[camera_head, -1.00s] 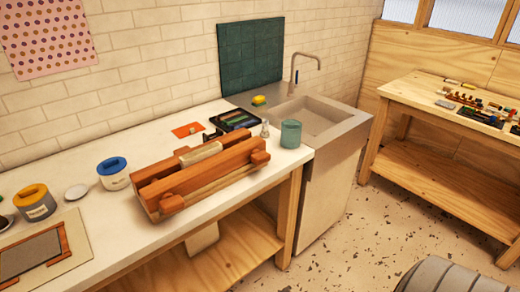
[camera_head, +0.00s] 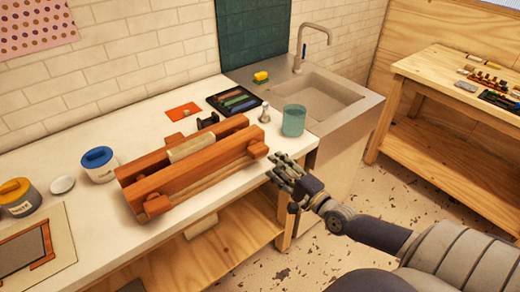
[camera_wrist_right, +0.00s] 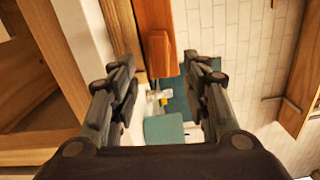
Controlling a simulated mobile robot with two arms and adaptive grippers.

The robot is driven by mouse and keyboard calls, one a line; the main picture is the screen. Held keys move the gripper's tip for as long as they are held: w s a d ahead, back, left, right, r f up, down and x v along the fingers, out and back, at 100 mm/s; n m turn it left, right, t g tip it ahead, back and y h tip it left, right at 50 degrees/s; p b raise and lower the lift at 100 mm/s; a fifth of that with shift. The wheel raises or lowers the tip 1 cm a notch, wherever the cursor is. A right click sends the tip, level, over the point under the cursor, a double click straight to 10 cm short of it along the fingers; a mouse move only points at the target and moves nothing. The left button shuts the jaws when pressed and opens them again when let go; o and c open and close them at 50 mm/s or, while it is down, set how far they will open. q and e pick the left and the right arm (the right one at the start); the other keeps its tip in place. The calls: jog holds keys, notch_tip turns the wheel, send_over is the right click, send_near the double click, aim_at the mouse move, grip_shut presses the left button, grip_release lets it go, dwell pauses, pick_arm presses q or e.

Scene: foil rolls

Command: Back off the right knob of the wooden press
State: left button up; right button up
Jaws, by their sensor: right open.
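The wooden press (camera_head: 200,170), reddish-brown beams with a pale piece between them, lies on the white worktop. Its right knob (camera_head: 257,149) is a reddish wooden block at the front right end; the left knob (camera_head: 157,205) is at the front left end. My right gripper (camera_head: 281,166) is open and empty at the worktop's front edge, just right of and below the right knob, apart from it. In the right wrist view the right knob (camera_wrist_right: 161,52) shows between and beyond the open fingers (camera_wrist_right: 160,76). My left gripper is not in view.
A teal cup (camera_head: 293,120) and a small metal-topped bottle (camera_head: 264,113) stand behind the gripper. A dark tray (camera_head: 233,100) and a sink (camera_head: 318,98) are farther back. Paint tubs (camera_head: 98,166) stand left of the press. The floor ahead of the worktop is open.

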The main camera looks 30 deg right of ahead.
aim_at(262, 154)
jog(key=w, duration=0.7)
jog(key=shift+w+a+p, duration=0.1)
jog(key=shift+a+p, duration=0.15)
jog(key=shift+p, duration=0.1)
jog(key=shift+w, duration=1.05)
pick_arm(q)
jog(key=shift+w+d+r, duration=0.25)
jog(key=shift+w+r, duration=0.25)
pick_arm(e)
jog(key=shift+f, duration=0.1)
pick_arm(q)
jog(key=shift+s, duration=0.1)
pick_arm(e)
jog(key=shift+a, duration=0.1)
jog(key=c, duration=0.9)
